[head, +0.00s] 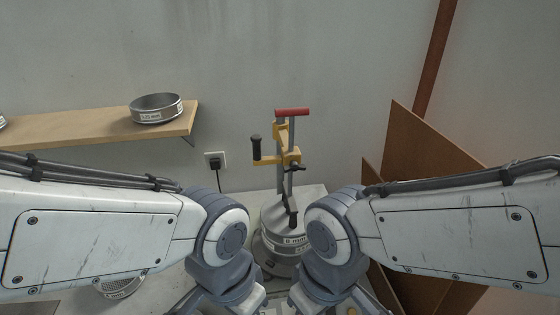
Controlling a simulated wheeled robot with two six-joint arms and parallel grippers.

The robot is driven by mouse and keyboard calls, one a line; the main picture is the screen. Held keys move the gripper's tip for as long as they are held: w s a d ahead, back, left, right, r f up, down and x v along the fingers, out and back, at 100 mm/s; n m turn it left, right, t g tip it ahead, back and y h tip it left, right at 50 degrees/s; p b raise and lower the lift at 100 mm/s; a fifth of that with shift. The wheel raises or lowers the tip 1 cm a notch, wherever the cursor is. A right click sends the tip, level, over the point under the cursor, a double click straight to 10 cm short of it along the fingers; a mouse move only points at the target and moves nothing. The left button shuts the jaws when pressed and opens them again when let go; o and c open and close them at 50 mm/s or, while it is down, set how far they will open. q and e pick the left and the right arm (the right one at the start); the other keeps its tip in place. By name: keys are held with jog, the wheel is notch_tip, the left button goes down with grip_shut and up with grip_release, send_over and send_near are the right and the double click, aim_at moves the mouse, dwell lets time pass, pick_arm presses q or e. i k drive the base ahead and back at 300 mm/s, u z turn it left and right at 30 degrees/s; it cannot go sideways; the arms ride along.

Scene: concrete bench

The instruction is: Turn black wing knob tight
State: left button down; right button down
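A stand with a yellow bracket (288,158), steel posts and a red T-shaped handle (292,112) rises in the middle of the head view. A small black wing knob (297,168) sits on the right side of the bracket; its exact angle is too small to tell. A black upright crank grip (256,147) stands at the bracket's left. Both my arms come in low from the sides and bend down in front of the stand's base. Their gripper ends run out at the bottom edge, so no fingertips show. Nothing of mine touches the knob.
A round labelled metal base (285,240) stands on a pale bench below the stand, partly hidden by my arms. A wooden shelf (90,127) with a metal sieve (157,108) is at left. Brown boards (425,150) lean at right. A socket (215,160) is on the wall.

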aim_at(293, 166)
jog(key=z, duration=0.85)
jog(key=k, duration=0.8)
jog(key=u, duration=1.6)
